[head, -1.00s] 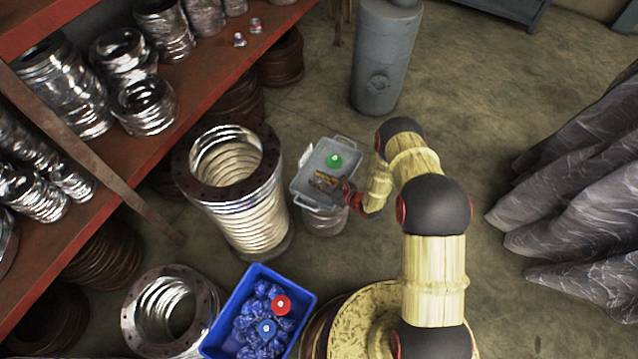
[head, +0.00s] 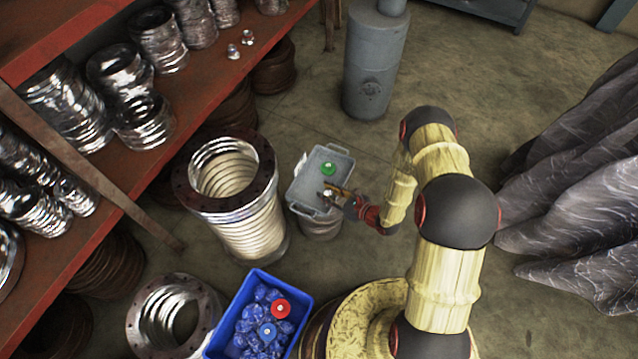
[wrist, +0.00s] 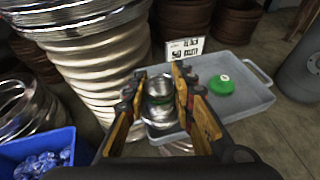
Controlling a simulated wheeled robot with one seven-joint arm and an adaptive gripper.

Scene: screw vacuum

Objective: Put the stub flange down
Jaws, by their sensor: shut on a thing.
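My gripper (head: 334,190) is over the front right part of a grey tray (head: 307,178). In the wrist view, my gripper (wrist: 160,92) is shut on a shiny silver ring-like piece, the stub flange (wrist: 158,88). The flange is small and bright in the head view (head: 327,193). In the wrist view it appears over the tray's left part (wrist: 245,105). I cannot tell whether it touches the tray floor. A green round piece (head: 328,168) lies in the tray, apart from my fingers, and also shows in the wrist view (wrist: 221,85).
A tall ribbed bellows (head: 245,225) stands left of the tray. A blue bin (head: 312,300) holds blue lumps, a red disc (head: 280,309) and a blue disc (head: 267,333). A white label (wrist: 184,48) stands by the tray. A grey cylinder (head: 372,75) stands behind; bare floor lies right.

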